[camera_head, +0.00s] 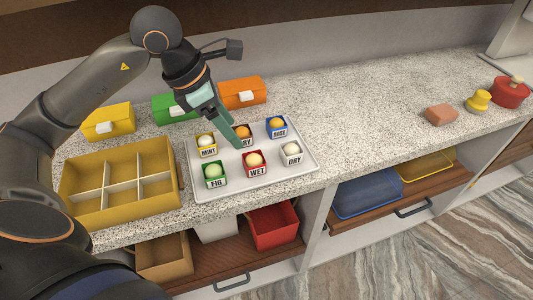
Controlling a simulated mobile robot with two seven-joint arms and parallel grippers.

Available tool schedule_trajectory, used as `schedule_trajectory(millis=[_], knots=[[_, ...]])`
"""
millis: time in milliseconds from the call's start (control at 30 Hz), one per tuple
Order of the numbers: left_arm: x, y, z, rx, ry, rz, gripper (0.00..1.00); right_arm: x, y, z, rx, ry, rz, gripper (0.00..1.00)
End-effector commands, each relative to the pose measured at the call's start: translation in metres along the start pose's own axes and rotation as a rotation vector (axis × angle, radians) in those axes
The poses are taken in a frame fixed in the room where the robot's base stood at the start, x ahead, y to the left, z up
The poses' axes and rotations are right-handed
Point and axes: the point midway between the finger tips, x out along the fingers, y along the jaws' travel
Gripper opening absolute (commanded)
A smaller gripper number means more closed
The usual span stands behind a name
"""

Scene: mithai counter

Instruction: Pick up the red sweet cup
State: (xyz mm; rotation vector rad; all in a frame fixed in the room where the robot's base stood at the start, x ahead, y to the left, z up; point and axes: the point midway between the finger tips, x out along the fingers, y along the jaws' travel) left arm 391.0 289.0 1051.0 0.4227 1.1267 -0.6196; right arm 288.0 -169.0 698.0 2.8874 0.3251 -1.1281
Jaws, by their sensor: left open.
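A red sweet cup (254,169) with a pale yellow ball and a label reading WET sits upright at the front middle of the white tray (312,172). My left gripper (236,142) reaches down over the tray with teal fingers. It is open, with its tips just behind and left of the red cup, apart from it as far as I can tell. It partly covers another cup (247,140) with an orange ball, whose label ends in RY. My right gripper is not in view.
Cups labelled MINT (207,150), FIG (215,181), ROSE (278,132) and DRY (292,159) share the tray. A yellow divided box (118,185) stands left. Yellow, green (172,110) and orange (244,96) boxes stand behind. The counter right of the tray is mostly clear.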

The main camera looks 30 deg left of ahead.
Motion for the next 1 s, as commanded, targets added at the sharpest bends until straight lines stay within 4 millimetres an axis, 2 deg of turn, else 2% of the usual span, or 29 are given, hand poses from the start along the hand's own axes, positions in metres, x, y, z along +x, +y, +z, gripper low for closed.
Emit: schedule_trajectory(millis=[200,300,533,800,1000], knots=[[0.041,-0.003,-0.001,-0.001,0.002,-0.009,0.72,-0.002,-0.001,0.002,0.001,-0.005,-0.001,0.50],[0.055,-0.002,0.000,0.000,0.000,-0.009,0.72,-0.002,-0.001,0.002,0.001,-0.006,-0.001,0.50],[0.073,-0.003,-0.001,-0.001,0.000,-0.009,0.72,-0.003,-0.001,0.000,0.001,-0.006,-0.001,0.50],[0.111,-0.004,-0.004,-0.001,-0.001,-0.009,0.72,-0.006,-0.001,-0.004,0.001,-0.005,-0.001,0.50],[0.118,-0.004,-0.004,0.000,-0.002,-0.005,0.72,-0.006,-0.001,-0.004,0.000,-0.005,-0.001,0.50]])
